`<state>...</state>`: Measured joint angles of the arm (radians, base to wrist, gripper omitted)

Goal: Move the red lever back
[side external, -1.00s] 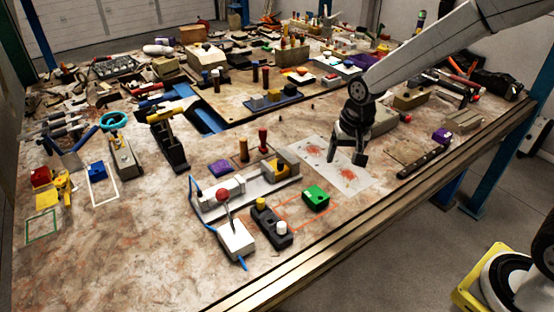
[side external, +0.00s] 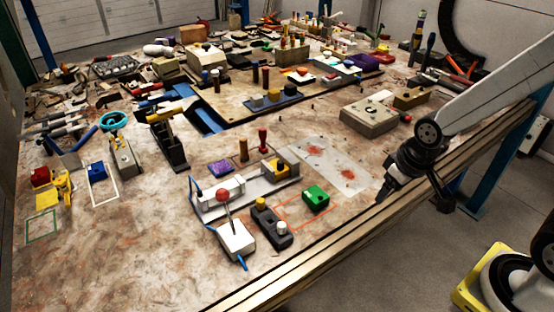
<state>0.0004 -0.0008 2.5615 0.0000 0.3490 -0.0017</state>
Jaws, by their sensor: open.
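A lever with a red ball knob (side external: 222,196) stands on a small white box (side external: 237,240) near the front of the table. Its thin shaft rises from the box top and leans slightly to the left. A blue cable runs from the box. My gripper (side external: 382,196) is open and empty, over the table's front edge at the right. It is well to the right of the lever and apart from it.
A green block (side external: 316,198) and a metal rail fixture (side external: 245,192) are close by.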

